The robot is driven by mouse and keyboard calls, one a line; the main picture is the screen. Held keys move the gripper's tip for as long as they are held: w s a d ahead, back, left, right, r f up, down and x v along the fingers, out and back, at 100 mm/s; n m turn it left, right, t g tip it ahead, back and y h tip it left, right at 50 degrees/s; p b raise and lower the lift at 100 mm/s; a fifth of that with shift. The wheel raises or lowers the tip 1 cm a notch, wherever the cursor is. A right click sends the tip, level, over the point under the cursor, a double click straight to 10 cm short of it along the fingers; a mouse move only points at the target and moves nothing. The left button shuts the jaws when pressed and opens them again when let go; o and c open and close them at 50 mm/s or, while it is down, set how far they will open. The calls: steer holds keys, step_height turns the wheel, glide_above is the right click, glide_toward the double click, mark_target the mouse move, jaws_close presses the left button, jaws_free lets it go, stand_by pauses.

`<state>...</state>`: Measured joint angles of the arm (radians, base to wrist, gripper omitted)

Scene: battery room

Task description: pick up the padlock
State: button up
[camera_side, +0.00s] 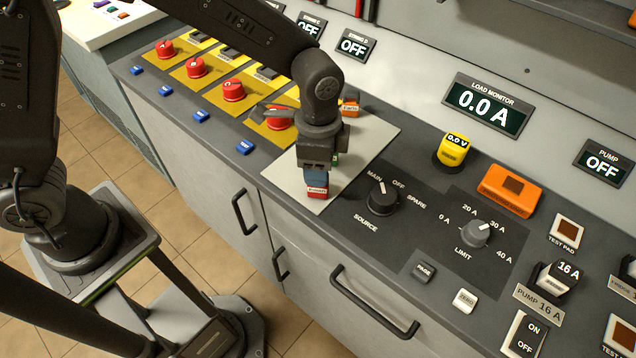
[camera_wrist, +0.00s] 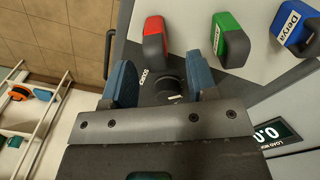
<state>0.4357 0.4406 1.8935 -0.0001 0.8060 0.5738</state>
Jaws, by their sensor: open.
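My gripper (camera_wrist: 163,82) is open, with its two blue fingers apart and no padlock between them in the wrist view. A red padlock (camera_wrist: 155,45) lies just ahead of the fingertips there. A green padlock (camera_wrist: 232,45) is to its right, and a blue padlock (camera_wrist: 298,28) with a white name label is farther right. In the side view, my gripper (camera_side: 316,176) is over the front of a light grey mat (camera_side: 365,140). The red padlock (camera_side: 317,192) shows by the fingertips, and only a sliver of green shows behind. I cannot tell whether the fingers touch anything.
A dark source knob (camera_side: 382,198) and limit knob (camera_side: 475,234) stand right of the mat. An orange device (camera_side: 510,190) and yellow meter (camera_side: 452,150) are at the right. Handles (camera_side: 375,305) project from the front.

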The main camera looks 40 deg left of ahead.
mark_target(322, 192)
steer(key=f, duration=0.4)
steer(key=shift+s+d+f, duration=0.15)
steer(key=shift+s+f, duration=0.05)
steer(key=shift+f, duration=0.05)
jaws_close()
